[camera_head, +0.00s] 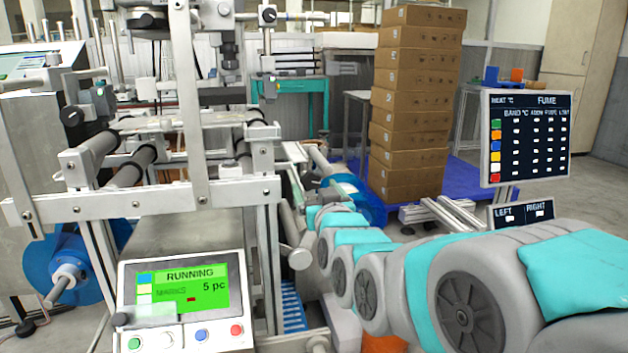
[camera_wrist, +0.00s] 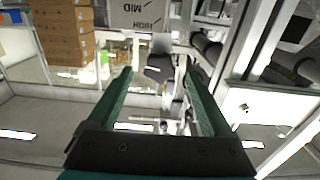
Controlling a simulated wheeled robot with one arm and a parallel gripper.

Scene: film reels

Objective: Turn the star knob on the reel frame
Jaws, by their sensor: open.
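The reel frame (camera_head: 203,195) stands at the left in the head view, with light metal posts and rails, and blue reels (camera_head: 75,262) at its sides. In the wrist view my gripper (camera_wrist: 158,72) is open, its two green fingers apart. A dark grey part (camera_wrist: 159,66) shows between and beyond the fingertips; I cannot tell whether it is the star knob. Nothing is clearly held between the fingers. In the head view my arm reaches in from the right toward the frame, and the gripper is hidden. I cannot pick out the star knob there.
A control box (camera_head: 187,303) reading RUNNING stands in front of the frame. A FUME panel (camera_head: 526,138) stands at the right. Stacked cardboard boxes (camera_head: 415,105) rise behind my arm on a blue pallet (camera_head: 468,178). Floor at the far right is clear.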

